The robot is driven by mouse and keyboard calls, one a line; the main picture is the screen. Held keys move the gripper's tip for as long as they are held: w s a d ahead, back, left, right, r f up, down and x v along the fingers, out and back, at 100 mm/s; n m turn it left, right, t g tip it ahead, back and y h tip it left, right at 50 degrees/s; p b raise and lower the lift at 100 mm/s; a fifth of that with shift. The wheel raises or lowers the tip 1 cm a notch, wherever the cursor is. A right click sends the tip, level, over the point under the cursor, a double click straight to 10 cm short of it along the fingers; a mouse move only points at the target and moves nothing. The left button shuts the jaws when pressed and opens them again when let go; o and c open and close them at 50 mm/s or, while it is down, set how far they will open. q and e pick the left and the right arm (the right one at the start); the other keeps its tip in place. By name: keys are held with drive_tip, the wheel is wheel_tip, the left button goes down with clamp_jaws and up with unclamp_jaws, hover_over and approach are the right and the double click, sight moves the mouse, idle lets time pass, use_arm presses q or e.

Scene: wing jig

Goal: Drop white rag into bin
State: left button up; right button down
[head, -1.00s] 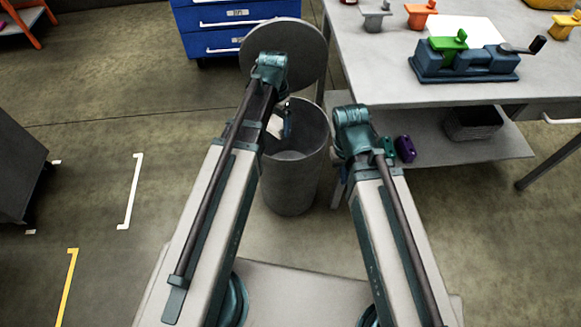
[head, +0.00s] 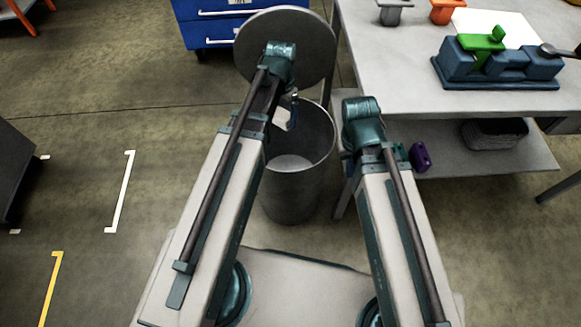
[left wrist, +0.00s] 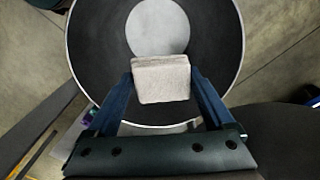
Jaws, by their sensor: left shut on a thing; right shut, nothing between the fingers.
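The white rag (left wrist: 162,80) is a pale folded block between the two blue fingers of my left gripper (left wrist: 163,95), which is shut on it. In the left wrist view the rag is over the mouth of the round grey bin (left wrist: 232,45). In the head view the bin (head: 292,200) stands on the floor ahead, and the rag (head: 281,118) shows partly beside my left gripper (head: 291,115), near the rim. A pale round area shows at the bin's bottom. My right arm is right of the bin; its gripper's fingers are hidden.
A round grey lid (head: 318,35) stands upright behind the bin. A grey workbench (head: 400,85) is to the right, with a blue jig (head: 500,68) on top and a purple item (head: 420,157) and a basket (head: 490,133) on its lower shelf. A blue drawer cabinet (head: 215,25) is behind.

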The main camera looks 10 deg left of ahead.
use_arm(q)
drive_tip(key=shift+f+b, duration=2.95)
drive_tip(key=shift+f, duration=0.05)
drive_tip(key=o, duration=0.9)
drive_tip(key=shift+r, duration=0.1)
wheel_tip(320, 180, up, 14)
drive_tip(key=p, duration=1.4)
drive_tip(key=shift+s+f, duration=0.1)
drive_tip(key=shift+f, duration=0.1)
